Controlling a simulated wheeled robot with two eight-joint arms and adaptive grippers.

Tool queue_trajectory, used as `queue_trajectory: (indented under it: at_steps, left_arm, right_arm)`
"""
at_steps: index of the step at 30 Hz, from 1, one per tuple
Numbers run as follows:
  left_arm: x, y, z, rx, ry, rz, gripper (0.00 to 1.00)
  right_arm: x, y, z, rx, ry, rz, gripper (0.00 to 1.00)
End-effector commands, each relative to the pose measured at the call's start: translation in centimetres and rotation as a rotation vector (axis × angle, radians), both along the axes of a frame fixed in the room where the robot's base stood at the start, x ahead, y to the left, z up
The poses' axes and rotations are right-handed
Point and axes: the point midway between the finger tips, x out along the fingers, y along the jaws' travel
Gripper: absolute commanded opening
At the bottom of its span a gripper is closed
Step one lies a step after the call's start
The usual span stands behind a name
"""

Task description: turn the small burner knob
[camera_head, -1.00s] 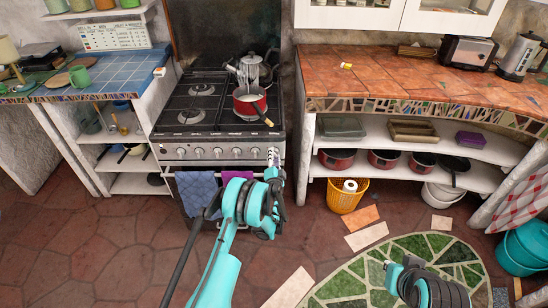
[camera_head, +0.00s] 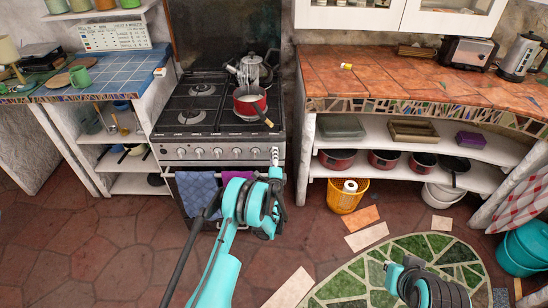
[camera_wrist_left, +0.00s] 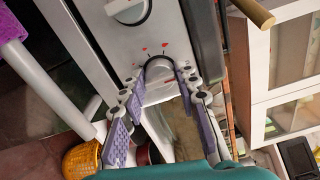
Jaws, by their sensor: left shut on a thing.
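The stove's front panel carries a row of round burner knobs; one free knob (camera_head: 199,153) shows left of the gripper. My left gripper (camera_head: 275,155) is at the right end of this row. In the left wrist view its two fingers (camera_wrist_left: 160,78) are shut on the sides of the rightmost burner knob (camera_wrist_left: 157,66), with red marks on the panel beside it. A neighbouring white knob (camera_wrist_left: 128,10) is clear of the fingers.
A red pot (camera_head: 250,101) with a handle sticking out towards the front and a metal kettle (camera_head: 252,68) stand on the stove. Towels (camera_head: 197,190) hang on the oven rail below. A yellow basket (camera_head: 347,196) stands on the floor to the right.

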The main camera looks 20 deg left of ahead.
Motion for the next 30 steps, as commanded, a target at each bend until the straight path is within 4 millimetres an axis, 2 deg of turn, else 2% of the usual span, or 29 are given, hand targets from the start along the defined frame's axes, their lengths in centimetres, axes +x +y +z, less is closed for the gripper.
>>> queue_trajectory:
  at_steps: [15, 16, 18, 26, 30]
  left_arm:
    - [0.08, 0.0, 0.07, 0.019, 0.006, -0.001, 0.02]
    - [0.08, 0.0, 0.07, 0.019, 0.006, -0.001, 0.36]
    - [0.07, 0.0, 0.07, 0.019, 0.006, -0.001, 0.52]
    - [0.03, 0.0, 0.05, 0.018, 0.005, 0.0, 0.52]
    - [0.04, 0.0, 0.88, 0.018, 0.005, 0.0, 0.52]
  right_arm:
    - [0.0, 0.0, 0.01, 0.0, 0.0, 0.0, 0.0]
    - [0.0, 0.0, 0.01, 0.0, 0.0, 0.0, 0.0]
    - [0.0, 0.0, 0.01, 0.0, 0.0, 0.0, 0.0]
    - [-0.01, 0.0, 0.01, 0.0, 0.0, 0.0, 0.0]
    - [-0.01, 0.0, 0.01, 0.0, 0.0, 0.0, 0.0]
